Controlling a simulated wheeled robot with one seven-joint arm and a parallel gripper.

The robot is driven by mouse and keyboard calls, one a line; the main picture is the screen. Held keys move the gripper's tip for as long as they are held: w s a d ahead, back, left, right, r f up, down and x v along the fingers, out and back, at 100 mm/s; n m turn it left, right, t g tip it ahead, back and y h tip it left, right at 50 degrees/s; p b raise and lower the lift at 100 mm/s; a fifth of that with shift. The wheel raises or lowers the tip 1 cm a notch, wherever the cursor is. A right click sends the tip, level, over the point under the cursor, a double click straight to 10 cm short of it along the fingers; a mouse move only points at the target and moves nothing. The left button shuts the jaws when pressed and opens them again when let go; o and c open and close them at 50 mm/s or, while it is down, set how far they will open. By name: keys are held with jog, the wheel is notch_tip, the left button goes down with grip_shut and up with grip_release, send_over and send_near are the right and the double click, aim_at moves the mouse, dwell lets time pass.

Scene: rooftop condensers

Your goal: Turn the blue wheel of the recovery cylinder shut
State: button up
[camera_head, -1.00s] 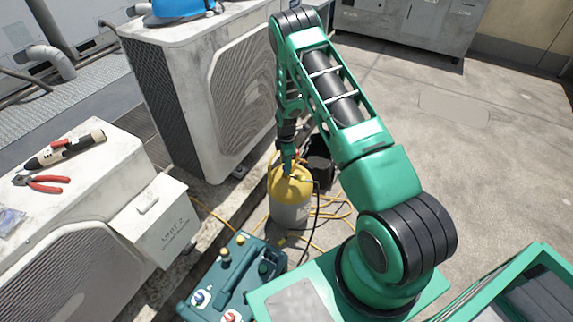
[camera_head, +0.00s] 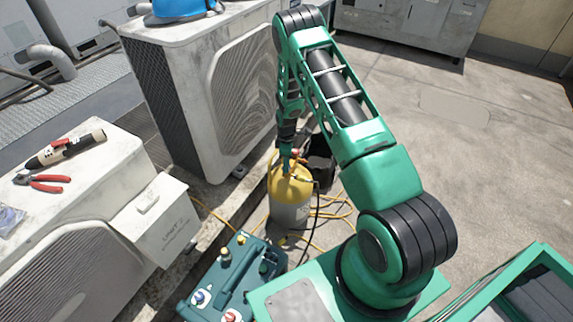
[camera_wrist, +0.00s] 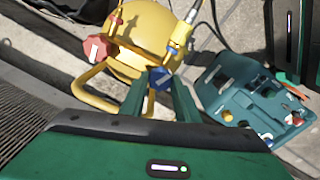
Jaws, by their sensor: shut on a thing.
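The recovery cylinder (camera_head: 290,212), yellow on top and grey below, stands upright on the roof beside the condenser. In the wrist view its yellow top (camera_wrist: 150,35) fills the upper middle. The blue wheel (camera_wrist: 160,78) shows between the two green fingers of my gripper (camera_wrist: 161,90), which is shut on it. A red wheel (camera_wrist: 96,48) sits to its left, clear of the fingers. In the head view my gripper (camera_head: 287,160) is at the cylinder's top, and the blue wheel cannot be made out there.
A teal recovery machine (camera_head: 232,275) stands in front of the cylinder. A black bucket (camera_head: 321,158) is close behind it, and yellow hoses (camera_head: 335,215) lie around its foot. A condenser (camera_head: 200,90) stands to the left. Open roof lies to the right.

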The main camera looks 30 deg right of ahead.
jog(key=m, duration=0.3)
jog(key=shift+w+d+r+m, duration=0.1)
jog(key=shift+w+d+m, duration=0.1)
jog(key=shift+m, duration=0.2)
jog(key=m, duration=0.3)
jog(key=shift+m, duration=0.3)
jog(key=m, duration=0.3)
jog(key=shift+m, duration=0.3)
jog(key=m, duration=0.4)
jog(key=shift+s+m, duration=0.1)
jog(key=shift+m, duration=0.2)
jog(key=m, duration=0.3)
jog(key=shift+m, duration=0.3)
jog(key=m, duration=0.3)
jog(key=shift+m, duration=0.3)
jog(key=m, duration=0.3)
jog(key=shift+m, duration=2.3)
